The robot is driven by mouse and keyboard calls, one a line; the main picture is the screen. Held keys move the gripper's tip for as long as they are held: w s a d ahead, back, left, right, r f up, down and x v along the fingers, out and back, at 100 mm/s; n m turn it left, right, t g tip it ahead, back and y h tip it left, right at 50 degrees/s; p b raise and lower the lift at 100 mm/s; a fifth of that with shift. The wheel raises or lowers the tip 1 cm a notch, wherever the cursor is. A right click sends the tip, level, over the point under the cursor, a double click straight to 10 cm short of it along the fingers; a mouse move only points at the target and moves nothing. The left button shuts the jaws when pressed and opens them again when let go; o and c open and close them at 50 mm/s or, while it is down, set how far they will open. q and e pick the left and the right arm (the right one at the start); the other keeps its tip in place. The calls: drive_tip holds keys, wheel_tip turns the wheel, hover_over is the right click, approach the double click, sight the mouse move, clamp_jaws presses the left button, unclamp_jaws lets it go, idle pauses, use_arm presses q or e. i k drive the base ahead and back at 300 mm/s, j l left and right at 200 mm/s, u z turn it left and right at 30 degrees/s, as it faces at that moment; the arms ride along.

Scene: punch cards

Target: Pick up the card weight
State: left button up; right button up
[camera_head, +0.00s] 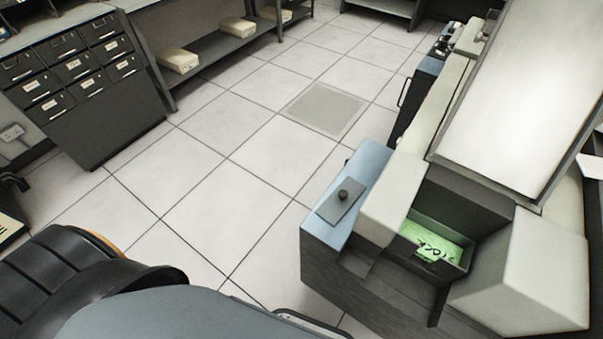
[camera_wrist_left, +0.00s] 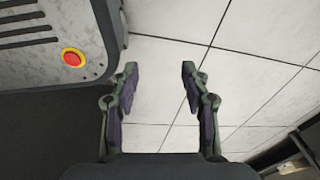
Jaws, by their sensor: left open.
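The card weight (camera_head: 341,202) is a flat grey plate with a small dark knob. It lies on the blue-grey top ledge of the card machine (camera_head: 366,166), at the machine's left side in the head view. My left gripper (camera_wrist_left: 157,78) shows in the left wrist view, open and empty, with its fingers apart above the tiled floor. The weight is not in the wrist view, and the left gripper is not in the head view. My right gripper is in neither view.
Green cards (camera_head: 432,240) with dark writing lie in the machine's recessed hopper, between pale covers. A dark drawer cabinet (camera_head: 85,88) stands at the upper left, beside a low shelf (camera_head: 222,48) with pale boxes. The tiled floor between is clear.

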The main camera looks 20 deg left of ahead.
sight(342, 198)
drive_tip(key=i+j+z, duration=0.1)
drive_tip(key=j+z, duration=0.2)
drive_tip(key=j, duration=1)
drive_tip(key=j+z, duration=0.3)
drive_tip(key=j, duration=1)
drive_tip(key=k, duration=0.05)
